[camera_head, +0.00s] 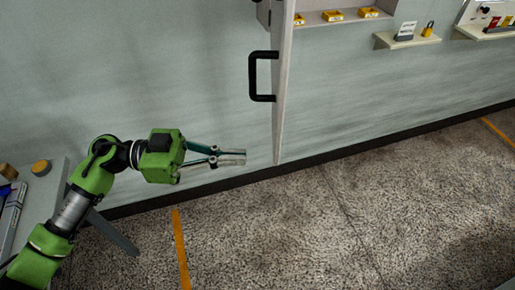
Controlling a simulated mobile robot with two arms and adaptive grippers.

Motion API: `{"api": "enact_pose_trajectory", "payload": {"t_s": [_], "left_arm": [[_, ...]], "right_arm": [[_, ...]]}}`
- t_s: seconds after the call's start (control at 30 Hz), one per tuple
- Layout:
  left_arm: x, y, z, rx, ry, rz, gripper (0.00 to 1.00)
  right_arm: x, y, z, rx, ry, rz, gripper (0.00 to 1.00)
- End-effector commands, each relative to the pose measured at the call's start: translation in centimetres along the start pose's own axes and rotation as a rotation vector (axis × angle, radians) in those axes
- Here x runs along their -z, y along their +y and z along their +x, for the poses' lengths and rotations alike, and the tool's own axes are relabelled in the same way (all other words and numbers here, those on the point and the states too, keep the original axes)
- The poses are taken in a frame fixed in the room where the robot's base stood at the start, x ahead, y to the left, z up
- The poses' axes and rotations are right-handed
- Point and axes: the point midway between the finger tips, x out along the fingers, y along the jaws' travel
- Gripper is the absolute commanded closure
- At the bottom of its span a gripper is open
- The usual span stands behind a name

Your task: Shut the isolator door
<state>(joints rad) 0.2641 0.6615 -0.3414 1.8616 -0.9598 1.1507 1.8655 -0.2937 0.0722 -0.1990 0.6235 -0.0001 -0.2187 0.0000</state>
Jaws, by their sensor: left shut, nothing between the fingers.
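The isolator door (284,90) stands open, swung out from the wall and seen nearly edge-on in the head view. Its black D-shaped handle (253,77) is on the door's left face. Behind the door, the open isolator box (342,20) shows several yellow pieces on its bottom ledge. My left gripper (243,157) is shut and empty, pointing right, below the handle and just left of the door's lower end. It appears apart from the door, though the depth gap is hard to judge. My right gripper is not in view.
A small wall shelf (386,42) holds a padlock (428,28) and a small sign. Another shelf with red and yellow items is at the top right. A grey surface (42,190) is at the left. The speckled floor (330,215) is clear.

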Motion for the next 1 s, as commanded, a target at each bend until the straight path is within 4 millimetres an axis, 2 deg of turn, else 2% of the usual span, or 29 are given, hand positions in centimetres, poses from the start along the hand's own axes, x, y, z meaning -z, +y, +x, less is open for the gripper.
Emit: {"api": "enact_pose_trajectory", "payload": {"t_s": [0.1, 0.3, 0.83, 1.0], "left_arm": [[0.5, 0.0, 2.3, -0.001, 0.005, 0.000, 1.00], [0.2, 0.0, 4.4, 0.001, 0.003, 0.001, 1.00], [0.0, -0.1, 5.0, 0.003, 0.001, 0.001, 1.00], [0.1, -0.6, 6.2, 0.019, 0.001, 0.001, 1.00]], "right_arm": [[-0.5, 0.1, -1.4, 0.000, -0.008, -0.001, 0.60], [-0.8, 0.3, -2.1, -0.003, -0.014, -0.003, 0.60], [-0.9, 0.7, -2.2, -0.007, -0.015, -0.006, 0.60], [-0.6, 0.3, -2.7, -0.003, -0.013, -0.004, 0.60]]}}
